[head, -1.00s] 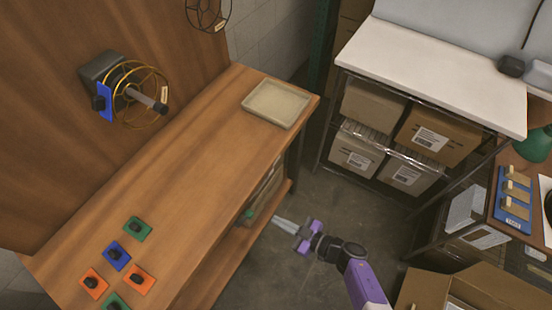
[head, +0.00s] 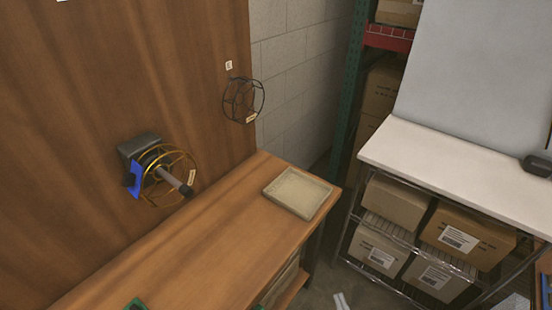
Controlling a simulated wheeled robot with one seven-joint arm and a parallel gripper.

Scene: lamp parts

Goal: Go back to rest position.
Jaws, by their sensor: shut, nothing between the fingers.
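My gripper (head: 341,300) shows only by its pale fingertips at the bottom edge of the head view. The fingers are shut with nothing between them. The rest of my gripper and arm is out of the picture. It is over the floor, right of the wooden workbench (head: 215,245) and apart from it. A gold wire cage (head: 168,178) sits around a grey rod on a blue-plated mount on the wooden back panel. A black wire cage (head: 243,99) hangs farther right on that panel.
A shallow beige tray (head: 297,192) lies at the bench's far end. A green plate (head: 136,305) shows at the bottom edge. A white-topped rack (head: 450,175) with cardboard boxes stands at the right. A strip of clear floor lies between bench and rack.

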